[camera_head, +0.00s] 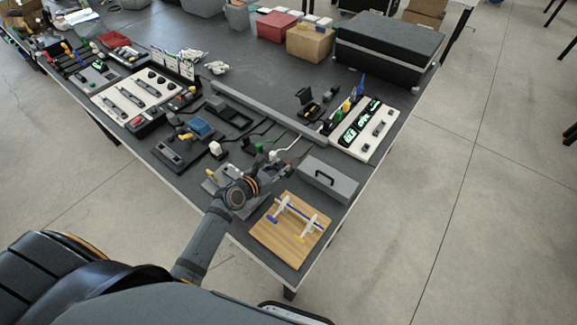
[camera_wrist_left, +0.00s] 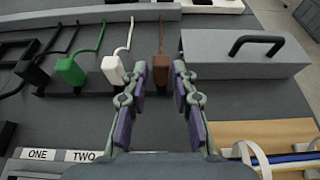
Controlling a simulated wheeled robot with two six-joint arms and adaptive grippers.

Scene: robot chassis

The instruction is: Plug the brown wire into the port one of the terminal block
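In the head view the left gripper (camera_head: 274,171) is low over the table near the wire ends. The terminal block (camera_wrist_left: 60,156), with labels ONE and TWO, is at the lower left of the wrist view; its ports are not clear. My arm partly covers it in the head view. My right gripper is not in view.
White (camera_wrist_left: 113,70), green (camera_wrist_left: 71,69) and black (camera_wrist_left: 32,72) plugs lie left of the brown one. A grey box with a black handle (camera_wrist_left: 235,55) is close on the right. A wooden board (camera_head: 290,230) with blue and white parts lies near the table's front edge.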

